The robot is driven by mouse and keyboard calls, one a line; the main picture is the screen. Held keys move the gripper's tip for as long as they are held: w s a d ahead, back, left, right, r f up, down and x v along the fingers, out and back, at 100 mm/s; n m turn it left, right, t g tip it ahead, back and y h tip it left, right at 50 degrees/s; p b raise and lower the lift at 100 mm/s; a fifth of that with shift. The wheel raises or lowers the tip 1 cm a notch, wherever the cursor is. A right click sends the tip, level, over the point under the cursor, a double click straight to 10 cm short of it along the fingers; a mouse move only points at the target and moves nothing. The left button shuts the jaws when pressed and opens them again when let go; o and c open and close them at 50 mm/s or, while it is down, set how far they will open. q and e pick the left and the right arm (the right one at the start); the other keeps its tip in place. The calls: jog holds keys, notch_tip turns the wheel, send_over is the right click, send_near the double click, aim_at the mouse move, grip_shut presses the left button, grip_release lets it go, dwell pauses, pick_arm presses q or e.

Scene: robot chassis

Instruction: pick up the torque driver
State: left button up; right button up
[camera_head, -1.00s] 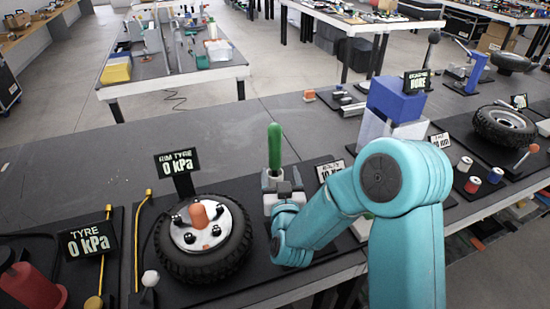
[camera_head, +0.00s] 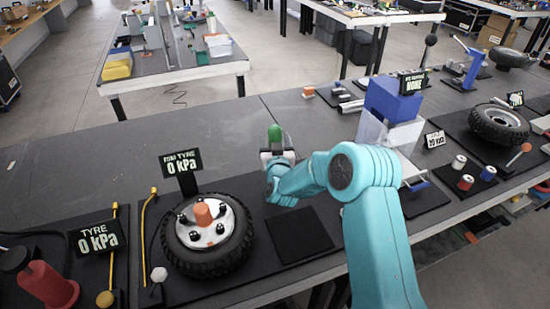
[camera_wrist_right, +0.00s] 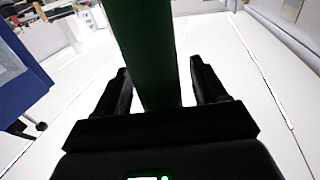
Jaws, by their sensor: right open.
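The torque driver (camera_head: 275,133) shows as a green rounded handle top just beyond my right gripper (camera_head: 277,156). Its lower part is hidden by the gripper in the head view. In the right wrist view the green shaft-like handle (camera_wrist_right: 146,45) stands upright between the two black fingers of my right gripper (camera_wrist_right: 160,80). The fingers are open, with a gap on the right side and a narrow one on the left. I cannot tell whether either finger touches it. My left gripper is not in view.
A black square pad (camera_head: 300,235) lies in front of the gripper. A blue and white box (camera_head: 393,105) stands right. The bench behind is mostly clear.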

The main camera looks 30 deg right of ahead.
jog(key=shift+w+d, duration=0.1)
jog(key=shift+w, duration=0.05)
jog(key=shift+c, duration=0.3)
jog(key=c, duration=1)
jog(key=shift+r, duration=0.1)
jog(key=shift+c, duration=0.6)
